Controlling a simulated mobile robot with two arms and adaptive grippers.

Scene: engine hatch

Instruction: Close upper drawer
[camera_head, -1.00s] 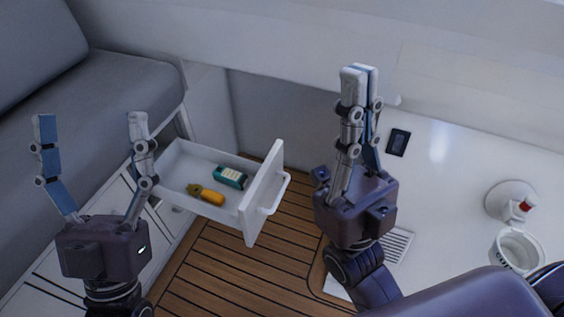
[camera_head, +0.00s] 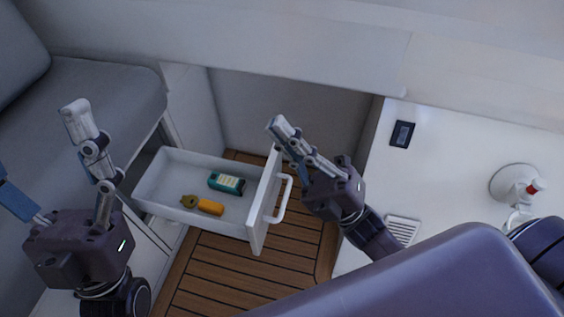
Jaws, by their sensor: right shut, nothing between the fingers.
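The upper drawer (camera_head: 264,205) is a white box pulled out from the white cabinet on the left, its front panel and handle (camera_head: 284,199) facing right. Inside lie a teal box (camera_head: 227,183) and an orange item (camera_head: 210,207). My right gripper (camera_head: 277,125) is shut and empty, with its fingertips by the top edge of the drawer's front panel. I cannot tell whether they touch it. My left gripper (camera_head: 38,145) is open and empty, left of the drawer, with one finger partly cut off by the picture's left edge.
A grey cushioned seat (camera_head: 105,95) is at the upper left. On the right a white counter (camera_head: 450,170) holds a dark device (camera_head: 402,134), a vent grille (camera_head: 402,230) and a white fitting with a red part (camera_head: 516,185). Wooden slatted floor (camera_head: 235,265) lies below the drawer.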

